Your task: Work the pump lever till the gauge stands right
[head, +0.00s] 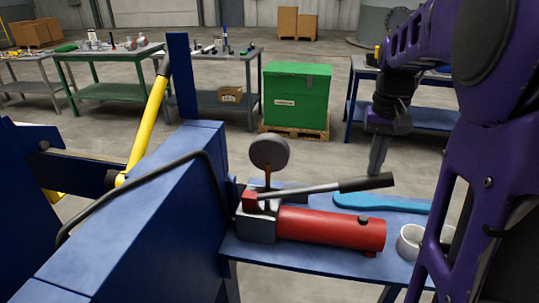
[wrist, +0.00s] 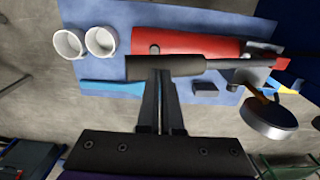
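The hand pump has a red cylinder (head: 330,227) and lies on a blue shelf. Its lever (head: 310,190), a grey rod with a black grip (head: 366,183), slants slightly up to the right above the cylinder. The round grey gauge (head: 270,152) stands on a stem behind the pump head; no needle or scale can be read. My gripper (head: 377,170) points down at the black grip from above. In the wrist view, its fingers (wrist: 160,75) are together, with their tips at the grip (wrist: 165,67), not around it; contact is unclear. The gauge also shows there (wrist: 269,118).
Two white cups or rings (wrist: 84,42) and a light blue flat tool (head: 380,203) lie on the shelf (head: 300,262) near the pump. The blue press frame (head: 150,200) with a yellow lever (head: 148,125) stands at left. A black hose (head: 140,178) crosses it.

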